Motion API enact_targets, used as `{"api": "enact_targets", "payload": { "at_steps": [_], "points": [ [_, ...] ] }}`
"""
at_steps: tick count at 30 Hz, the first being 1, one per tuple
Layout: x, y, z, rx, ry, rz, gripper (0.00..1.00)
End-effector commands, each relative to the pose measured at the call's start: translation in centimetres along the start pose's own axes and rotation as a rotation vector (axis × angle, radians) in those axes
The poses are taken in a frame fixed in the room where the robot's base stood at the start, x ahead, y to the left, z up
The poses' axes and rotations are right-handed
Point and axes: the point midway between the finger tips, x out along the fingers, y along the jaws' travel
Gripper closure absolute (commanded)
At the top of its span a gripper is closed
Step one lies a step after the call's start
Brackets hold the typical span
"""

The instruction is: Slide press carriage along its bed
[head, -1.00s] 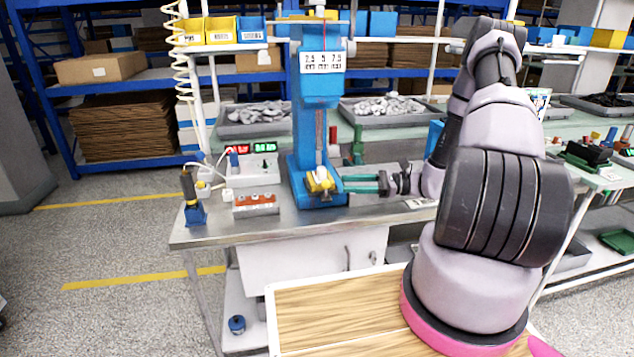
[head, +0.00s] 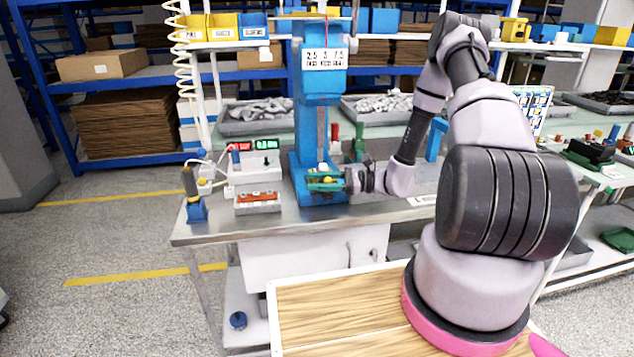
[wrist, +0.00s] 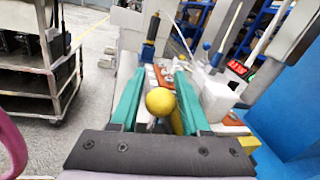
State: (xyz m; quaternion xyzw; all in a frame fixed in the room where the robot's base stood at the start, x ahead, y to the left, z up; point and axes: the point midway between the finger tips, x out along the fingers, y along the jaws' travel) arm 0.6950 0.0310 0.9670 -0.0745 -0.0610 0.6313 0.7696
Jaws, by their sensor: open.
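The blue press (head: 320,75) stands on the metal bench in the head view. Its yellow carriage (head: 323,174) sits low at the press foot, largely hidden by my gripper. My gripper (head: 318,181) reaches in from the right with its green fingers at the carriage. In the wrist view, my gripper (wrist: 160,80) is open, with one green finger on each side of a round yellow knob (wrist: 160,101). A gap seems to show between the knob and each finger; contact cannot be told. More yellow shows just behind the knob.
Left of the press on the bench (head: 290,222) are a box with red and green displays (head: 252,160), an orange-topped block (head: 257,200) and a blue-based device (head: 196,209). Red and green posts (head: 359,143) stand just right of the press column.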

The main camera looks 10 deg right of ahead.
Motion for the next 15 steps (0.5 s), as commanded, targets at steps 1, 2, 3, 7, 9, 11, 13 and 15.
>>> {"api": "enact_targets", "payload": {
  "at_steps": [1, 2, 3, 7, 9, 11, 13, 15],
  "points": [
    [-0.01, 0.0, 0.0, 0.0, 0.0, 0.0, 0.62],
    [-0.01, 0.0, 0.01, 0.0, 0.0, 0.0, 0.73],
    [-0.01, 0.0, 0.01, 0.0, 0.0, 0.0, 0.88],
    [-0.02, -0.01, 0.01, 0.0, 0.0, 0.0, 1.0],
    [-0.02, -0.01, 0.01, 0.0, 0.0, 0.0, 1.0],
    [-0.02, -0.01, 0.01, 0.0, 0.0, 0.0, 1.0],
    [-0.03, -0.01, 0.01, 0.0, 0.0, 0.0, 1.0],
    [-0.03, -0.01, 0.02, 0.0, 0.0, 0.0, 1.0]
  ]
}}
